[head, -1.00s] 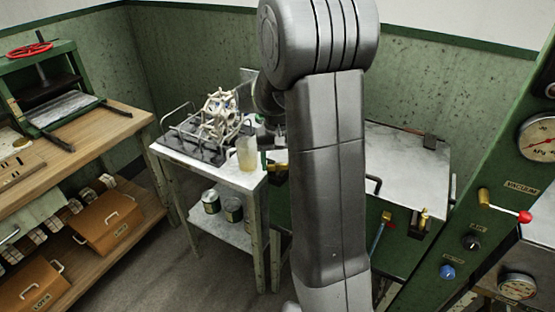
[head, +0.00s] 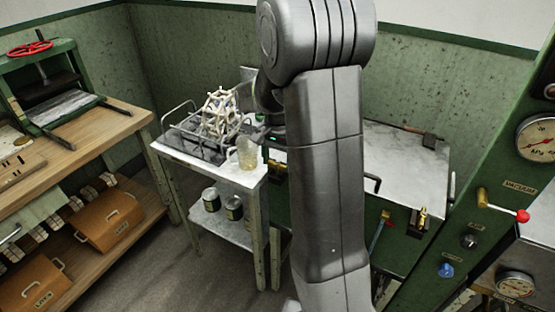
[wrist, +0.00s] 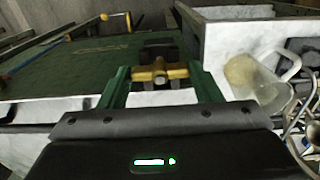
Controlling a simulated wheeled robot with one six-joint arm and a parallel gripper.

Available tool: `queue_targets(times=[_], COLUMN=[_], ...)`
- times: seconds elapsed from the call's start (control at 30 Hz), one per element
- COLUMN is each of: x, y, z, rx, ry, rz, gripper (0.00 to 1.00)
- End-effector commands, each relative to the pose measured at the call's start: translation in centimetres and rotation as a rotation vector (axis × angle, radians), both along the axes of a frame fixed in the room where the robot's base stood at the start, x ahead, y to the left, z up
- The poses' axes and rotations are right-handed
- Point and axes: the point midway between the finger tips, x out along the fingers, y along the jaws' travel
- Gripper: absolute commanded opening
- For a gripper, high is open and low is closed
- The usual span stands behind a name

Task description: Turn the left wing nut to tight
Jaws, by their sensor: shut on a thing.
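The left wing nut (wrist: 161,73) is brass-yellow and shows in the wrist view between the two green fingers of my gripper (wrist: 160,78). Its wings lie across the gap and reach both fingers, and my gripper is shut on it. A dark clamp part sits just behind it. In the head view the brass of this wing nut (head: 279,168) shows at the left end of the green basin front, partly covered by my arm. My gripper is mostly hidden there. A second brass wing nut (head: 419,217) stands farther right on the same front.
A clear jug (head: 247,153) stands at the near edge of a small table (head: 200,160), close to the left wing nut. A wire rack (head: 182,118) stands behind it. A blue-handled lever (head: 380,232) and a control panel (head: 485,210) are on the right.

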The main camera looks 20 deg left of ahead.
Motion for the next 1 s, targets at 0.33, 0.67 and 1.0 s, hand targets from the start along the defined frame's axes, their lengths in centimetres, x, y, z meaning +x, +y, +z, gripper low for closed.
queue_targets(times=[0.33, 0.67, 1.0], x=[0.09, 0.06, 0.05], y=[0.05, 0.04, 0.04], z=[0.12, 0.08, 1.04], rx=[0.002, 0.002, 0.002], ry=[-0.003, -0.002, -0.002], rz=[-0.015, -0.013, -0.013], gripper=[0.35, 0.80, 0.80])
